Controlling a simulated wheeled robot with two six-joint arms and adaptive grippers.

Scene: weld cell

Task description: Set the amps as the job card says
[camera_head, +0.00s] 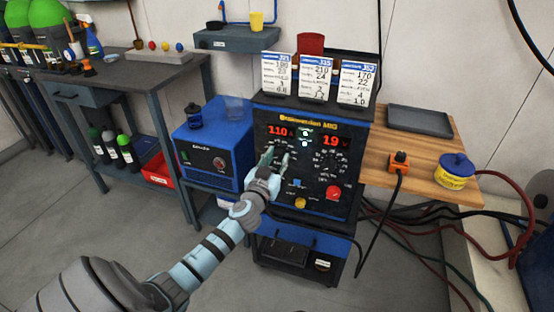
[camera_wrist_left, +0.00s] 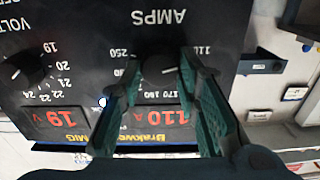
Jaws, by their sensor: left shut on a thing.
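The blue welding machine (camera_head: 312,110) stands in the middle of the head view. Its left red readout (camera_head: 279,132) shows 110 and the right one (camera_head: 331,140) shows 19. My left gripper (camera_head: 273,158) is at the machine's left dial. In the left wrist view, upside down, my left gripper (camera_wrist_left: 160,72) is shut on the black AMPS knob (camera_wrist_left: 153,70), and the AMPS readout (camera_wrist_left: 172,117) shows 110 A. The volts knob (camera_wrist_left: 28,70) is beside it. Three job cards stand on top: left (camera_head: 278,76), middle (camera_head: 316,78) and right (camera_head: 356,83). Their small print is only partly legible.
A red cup (camera_head: 310,44) stands behind the cards. A red knob (camera_head: 333,192) and a yellow knob (camera_head: 300,203) sit low on the panel. A blue box (camera_head: 208,150) is at left. A wooden shelf (camera_head: 418,178) at right holds a grey tray (camera_head: 420,120) and a tub (camera_head: 455,172).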

